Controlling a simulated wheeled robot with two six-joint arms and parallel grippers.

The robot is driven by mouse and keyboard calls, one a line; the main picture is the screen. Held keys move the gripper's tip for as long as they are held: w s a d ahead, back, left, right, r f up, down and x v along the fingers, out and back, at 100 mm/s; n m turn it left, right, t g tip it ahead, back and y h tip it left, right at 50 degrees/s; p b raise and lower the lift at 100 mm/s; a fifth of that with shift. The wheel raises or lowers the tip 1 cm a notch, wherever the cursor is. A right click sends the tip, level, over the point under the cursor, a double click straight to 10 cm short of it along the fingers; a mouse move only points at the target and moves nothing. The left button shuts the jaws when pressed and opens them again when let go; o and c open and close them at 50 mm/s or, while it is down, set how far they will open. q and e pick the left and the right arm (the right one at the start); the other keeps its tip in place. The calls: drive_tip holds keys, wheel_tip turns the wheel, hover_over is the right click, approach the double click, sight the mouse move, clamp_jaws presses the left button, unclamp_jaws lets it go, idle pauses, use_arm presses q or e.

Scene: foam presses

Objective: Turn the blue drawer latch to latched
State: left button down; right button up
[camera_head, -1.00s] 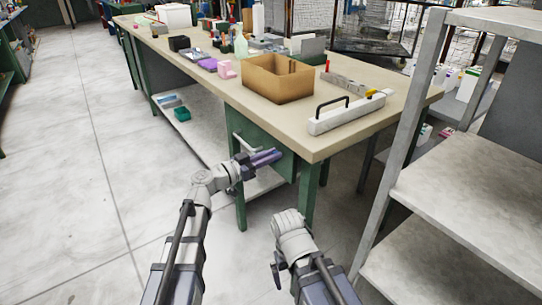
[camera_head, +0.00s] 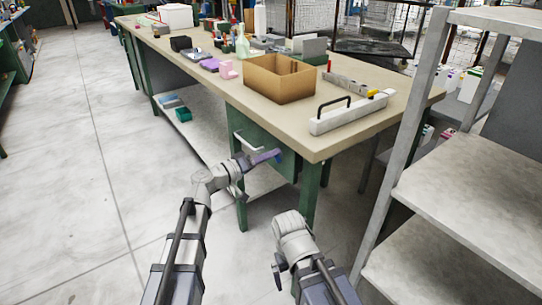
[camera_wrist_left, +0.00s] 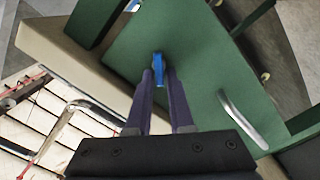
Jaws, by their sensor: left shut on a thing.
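The blue drawer latch (camera_wrist_left: 158,59) is on a green panel (camera_wrist_left: 205,65) under the workbench. In the left wrist view it is a small blue bar between my fingertips, pointing up the picture along the fingers' line. My left gripper (camera_wrist_left: 159,74) is shut on it. In the head view my left gripper (camera_head: 274,156) reaches the panel at the bench's near end, and its fingers mostly hide the latch. A silver bar handle (camera_wrist_left: 243,119) is on the same panel, apart from the gripper.
The workbench (camera_head: 225,90) carries an open cardboard box (camera_head: 280,80), a white block with a black handle (camera_head: 345,113) and several small items. A grey shelf rack (camera_head: 450,190) stands close on the right. The floor at left is clear.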

use_arm(q)
drive_tip(key=shift+w+f+n+b, duration=0.1)
drive_tip(key=shift+f+n+b, duration=0.15)
drive_tip(key=shift+n, duration=1.7)
drive_tip(key=shift+f+n+b, duration=0.1)
drive_tip(key=shift+f+n, duration=0.1)
drive_tip(key=shift+n, duration=2.05)
drive_tip(key=c, duration=0.9)
unclamp_jaws()
drive_tip(key=shift+a, duration=0.15)
drive_tip(key=v, duration=0.7)
drive_tip(key=shift+s+a, duration=0.2)
drive_tip(key=shift+s, duration=0.05)
